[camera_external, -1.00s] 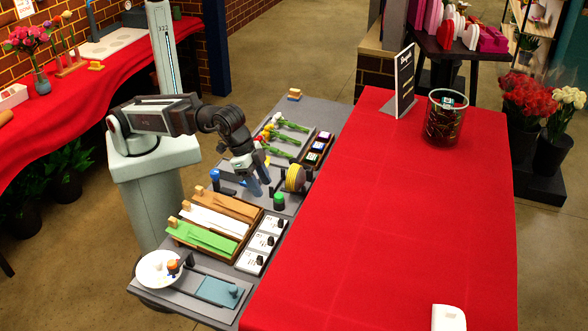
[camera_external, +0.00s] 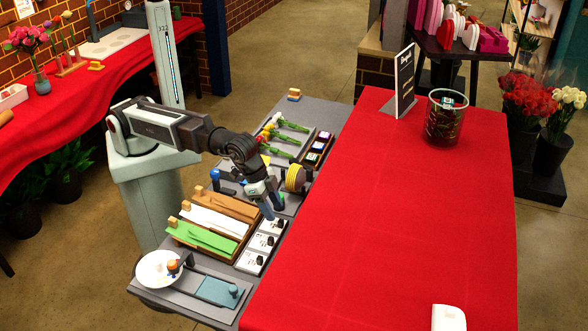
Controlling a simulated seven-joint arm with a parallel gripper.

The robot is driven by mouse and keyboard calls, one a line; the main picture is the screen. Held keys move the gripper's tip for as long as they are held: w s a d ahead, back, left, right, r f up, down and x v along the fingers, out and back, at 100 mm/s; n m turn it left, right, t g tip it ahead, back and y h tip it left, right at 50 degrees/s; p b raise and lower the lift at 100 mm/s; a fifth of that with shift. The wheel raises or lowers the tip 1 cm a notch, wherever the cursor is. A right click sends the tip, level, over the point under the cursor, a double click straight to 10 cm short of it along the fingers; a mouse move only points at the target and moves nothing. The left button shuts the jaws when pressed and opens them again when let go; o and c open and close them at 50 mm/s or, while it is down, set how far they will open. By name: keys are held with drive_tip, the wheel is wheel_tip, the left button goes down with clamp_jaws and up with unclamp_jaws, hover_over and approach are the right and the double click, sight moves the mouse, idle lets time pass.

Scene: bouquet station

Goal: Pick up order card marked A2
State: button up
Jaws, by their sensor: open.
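My gripper (camera_external: 274,212) is open, pointing down just above the far card. It partly covers that card's far edge. I cannot tell whether the fingers touch the card.
Trays of brown, white and green paper (camera_external: 212,228) stand left of the cards. A yellow ribbon spool (camera_external: 296,178) is close behind my gripper. A white plate (camera_external: 159,268) is at the near left. The red table (camera_external: 390,230) to the right is mostly clear.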

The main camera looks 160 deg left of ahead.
sight(280, 220)
drive_tip(key=shift+x, duration=2.35)
clamp_jaws()
